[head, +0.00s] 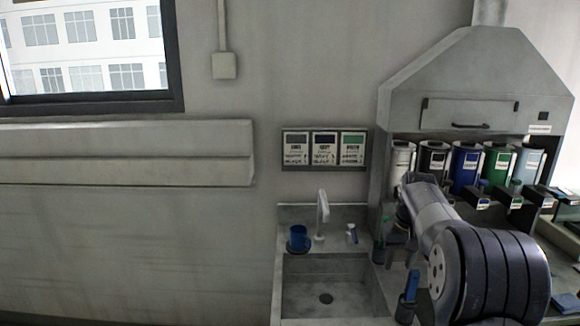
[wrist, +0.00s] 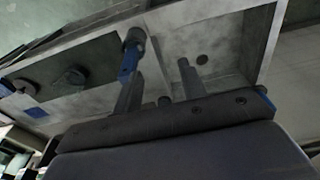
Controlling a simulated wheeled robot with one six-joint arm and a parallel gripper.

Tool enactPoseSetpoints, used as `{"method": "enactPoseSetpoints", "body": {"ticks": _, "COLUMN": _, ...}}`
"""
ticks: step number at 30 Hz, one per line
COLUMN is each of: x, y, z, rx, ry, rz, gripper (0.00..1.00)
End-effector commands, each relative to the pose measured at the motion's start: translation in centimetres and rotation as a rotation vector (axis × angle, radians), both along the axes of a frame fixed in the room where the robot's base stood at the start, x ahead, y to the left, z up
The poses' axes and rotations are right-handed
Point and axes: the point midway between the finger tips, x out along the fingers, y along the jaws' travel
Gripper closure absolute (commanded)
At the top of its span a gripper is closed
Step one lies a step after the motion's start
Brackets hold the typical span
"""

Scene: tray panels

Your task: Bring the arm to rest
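My arm (head: 490,270) reaches in from the lower right in the head view, bent at a large dark joint. Its forearm runs up and left toward the dispenser row. My gripper (wrist: 160,82) shows in the wrist view with its two fingers apart and nothing visible between them. In the head view the gripper is dark and partly hidden beside the sink's right edge. In the wrist view a blue handle with a dark round end (wrist: 128,62) lies by the left finger; I cannot tell whether they touch.
The sink (head: 325,285) is empty, with a faucet (head: 322,212) and a blue mug (head: 298,238) behind it. Several coloured canisters (head: 466,165) stand under a grey hood. A dark holder with a blue item (head: 408,298) is close to my arm.

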Motion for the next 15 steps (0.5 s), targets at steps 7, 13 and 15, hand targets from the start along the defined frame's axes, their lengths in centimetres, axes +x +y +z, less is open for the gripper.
{"method": "enactPoseSetpoints", "body": {"ticks": 7, "x": -1.3, "y": 1.3, "z": -2.5, "rx": 0.011, "ry": 0.006, "rz": 0.002, "gripper": 0.6}}
{"method": "enactPoseSetpoints", "body": {"ticks": 13, "x": -1.9, "y": 2.0, "z": -3.9, "rx": 0.017, "ry": 0.009, "rz": 0.002, "gripper": 0.6}}
{"method": "enactPoseSetpoints", "body": {"ticks": 15, "x": -2.0, "y": 2.0, "z": -4.0, "rx": 0.018, "ry": 0.009, "rz": 0.002, "gripper": 0.6}}
